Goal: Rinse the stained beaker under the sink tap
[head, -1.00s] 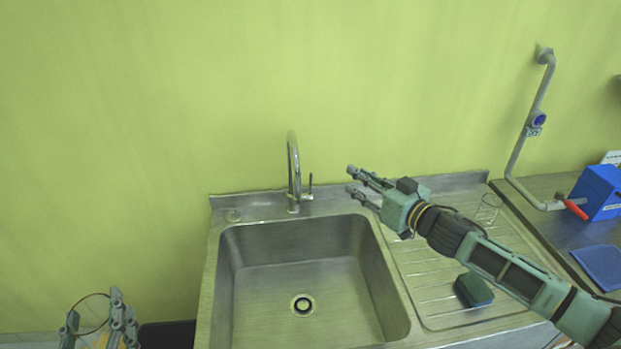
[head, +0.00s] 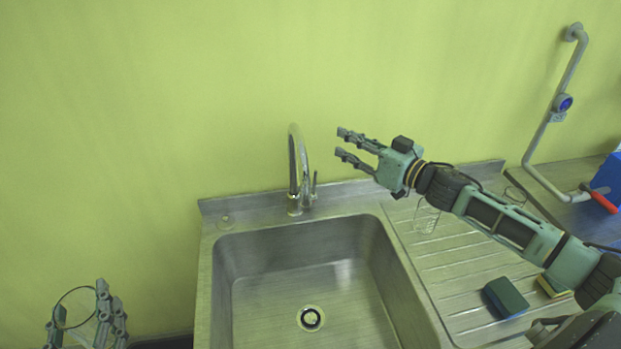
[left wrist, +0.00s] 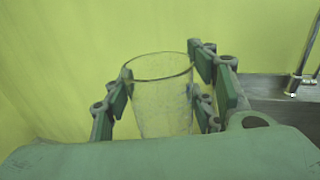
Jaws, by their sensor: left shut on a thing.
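The clear glass beaker (left wrist: 162,98) stands between the fingers of my left gripper (left wrist: 165,92), which is shut on it. Its rim faces up and its wall looks faintly cloudy; I cannot make out a distinct stain. In the head view my left gripper (head: 85,322) and the beaker (head: 72,300) are at the lower left corner, left of the sink (head: 225,320) and outside its basin. The chrome tap (head: 296,170) stands at the back of the sink, with its lever (head: 314,185) on the right. My right gripper (head: 342,142) is open and empty, right of the tap spout.
A pipe with a blue fitting (head: 563,103) rises at the right. The basin is empty around its drain (head: 310,318).

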